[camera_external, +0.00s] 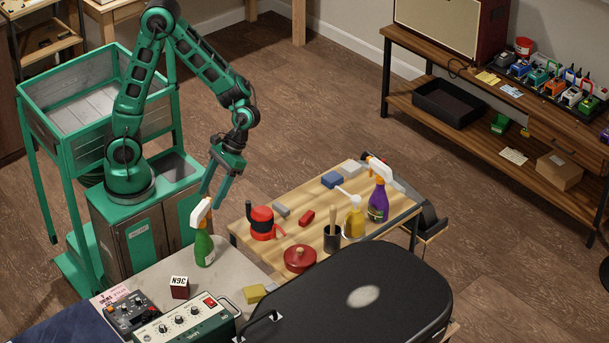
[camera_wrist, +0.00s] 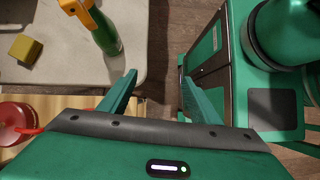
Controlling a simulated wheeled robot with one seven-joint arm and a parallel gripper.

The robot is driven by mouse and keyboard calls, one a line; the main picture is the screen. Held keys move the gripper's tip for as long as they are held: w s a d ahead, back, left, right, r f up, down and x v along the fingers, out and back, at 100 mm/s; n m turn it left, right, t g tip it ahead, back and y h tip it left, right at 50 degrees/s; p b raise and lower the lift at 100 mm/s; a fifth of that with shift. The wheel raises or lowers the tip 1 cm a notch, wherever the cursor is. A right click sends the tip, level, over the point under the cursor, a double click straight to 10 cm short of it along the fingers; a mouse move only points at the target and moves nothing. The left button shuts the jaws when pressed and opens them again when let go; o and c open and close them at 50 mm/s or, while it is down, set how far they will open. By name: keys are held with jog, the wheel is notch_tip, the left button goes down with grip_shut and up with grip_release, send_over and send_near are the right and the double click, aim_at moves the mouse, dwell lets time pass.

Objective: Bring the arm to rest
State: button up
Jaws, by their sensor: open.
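My arm is raised and bent over from its green base, with its end hanging down. My gripper (camera_external: 211,199) is open and points down, near the gap between my base and the tables. In the wrist view the two green fingers (camera_wrist: 159,78) stand apart with only floor between them. A green spray bottle with an orange and white head (camera_external: 204,246) stands upright on the grey worktop, close to the gripper in the external view. It also shows in the wrist view (camera_wrist: 107,36), to the left of the fingers and apart from them.
The wooden table (camera_external: 258,248) holds a red mug (camera_external: 262,222), a red lidded pot (camera_external: 299,258), a purple spray bottle (camera_external: 378,203) and small blocks. The grey worktop (camera_external: 232,271) holds a yellow block (camera_external: 254,293) and an amplifier (camera_external: 185,322). A black case (camera_external: 350,300) lies in front.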

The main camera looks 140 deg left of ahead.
jog(key=d+r+m+g+y, duration=0.1)
jog(key=d+r+m+y, duration=0.25)
jog(key=d+m, duration=0.45)
jog(key=s+d+r+m+y, duration=0.1)
jog(key=s+d+r+m, duration=0.2)
jog(key=s+d+m, duration=0.3)
jog(key=s+d+r+m+t+y, duration=0.1)
jog(key=s+d+r+m+y, duration=0.1)
jog(key=s+d+m, duration=0.4)
jog(key=shift+s+d+r+m+t, duration=0.35)
jog(key=shift+d+r+m, duration=0.45)
jog(key=shift+d+m, duration=1.3)
jog(key=shift+d+n, duration=0.45)
jog(key=shift+n, duration=0.05)
